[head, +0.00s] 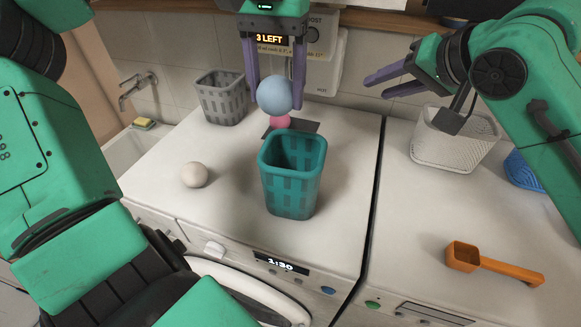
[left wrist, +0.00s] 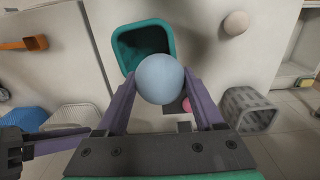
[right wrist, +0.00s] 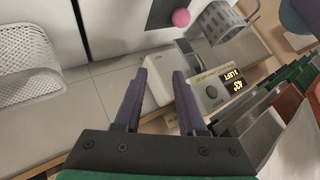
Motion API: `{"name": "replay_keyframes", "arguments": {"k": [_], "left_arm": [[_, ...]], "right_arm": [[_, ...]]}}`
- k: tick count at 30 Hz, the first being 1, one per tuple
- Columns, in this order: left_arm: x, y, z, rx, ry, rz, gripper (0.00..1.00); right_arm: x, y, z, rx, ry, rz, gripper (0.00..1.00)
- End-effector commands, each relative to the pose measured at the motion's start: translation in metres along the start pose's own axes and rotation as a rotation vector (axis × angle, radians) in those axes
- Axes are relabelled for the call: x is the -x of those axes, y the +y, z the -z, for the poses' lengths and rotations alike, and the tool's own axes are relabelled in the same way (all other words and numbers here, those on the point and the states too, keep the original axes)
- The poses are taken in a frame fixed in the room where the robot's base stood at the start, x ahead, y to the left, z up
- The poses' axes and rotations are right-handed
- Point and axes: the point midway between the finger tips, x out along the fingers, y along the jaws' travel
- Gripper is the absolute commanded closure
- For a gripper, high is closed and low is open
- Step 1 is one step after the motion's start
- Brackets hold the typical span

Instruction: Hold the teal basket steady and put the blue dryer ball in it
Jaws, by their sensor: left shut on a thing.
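The blue dryer ball (head: 275,95) is held between the fingers of my left gripper (head: 276,103), above and behind the teal basket. In the left wrist view the ball (left wrist: 160,78) sits between both fingers, over the near edge of the basket opening (left wrist: 118,45). The teal basket (head: 291,196) stands upright on the left machine's top, and no gripper touches it. My right gripper (head: 378,87) is open and empty, up and to the right of the basket; in the right wrist view its fingers (right wrist: 156,75) are apart with nothing between them.
A pink ball (head: 279,122) lies on a dark mat behind the basket. A cream ball (head: 194,175) lies left of it. A grey basket (head: 222,97) stands behind. On the right machine are a white basket (head: 453,145), a blue basket (head: 522,172) and an orange scoop (head: 495,266).

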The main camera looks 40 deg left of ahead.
Motion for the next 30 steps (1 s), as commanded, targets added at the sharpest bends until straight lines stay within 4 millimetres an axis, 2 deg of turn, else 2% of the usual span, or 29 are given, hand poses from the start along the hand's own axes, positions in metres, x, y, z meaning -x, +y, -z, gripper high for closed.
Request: {"name": "replay_keyframes", "arguments": {"k": [1,3,6,9,13,16,24,30], "left_arm": [[0.000,0.000,0.000,0.000,0.000,0.000,0.93],[0.000,0.000,0.000,0.000,0.000,0.000,0.93],[0.000,0.000,0.000,0.000,0.000,0.000,0.93],[0.000,0.000,0.000,0.000,0.000,0.000,0.93],[0.000,0.000,0.000,0.000,0.000,0.000,0.93],[0.000,0.000,0.000,0.000,0.000,0.000,0.93],[0.000,0.000,0.000,0.000,0.000,0.000,0.93],[0.000,0.000,0.000,0.000,0.000,0.000,0.93]], "right_arm": [[0.001,-0.025,-0.019,0.031,-0.057,-0.025,0.60],[0.005,-0.051,-0.050,0.061,-0.142,-0.099,0.60],[0.012,-0.068,-0.092,0.097,-0.237,-0.239,0.60],[0.019,-0.070,-0.119,0.115,-0.287,-0.358,0.60],[0.019,-0.067,-0.131,0.115,-0.306,-0.416,0.60],[0.011,-0.063,-0.134,0.114,-0.307,-0.415,0.60],[-0.031,-0.044,-0.147,0.113,-0.309,-0.409,0.60],[-0.053,-0.034,-0.153,0.114,-0.307,-0.408,0.60]]}}
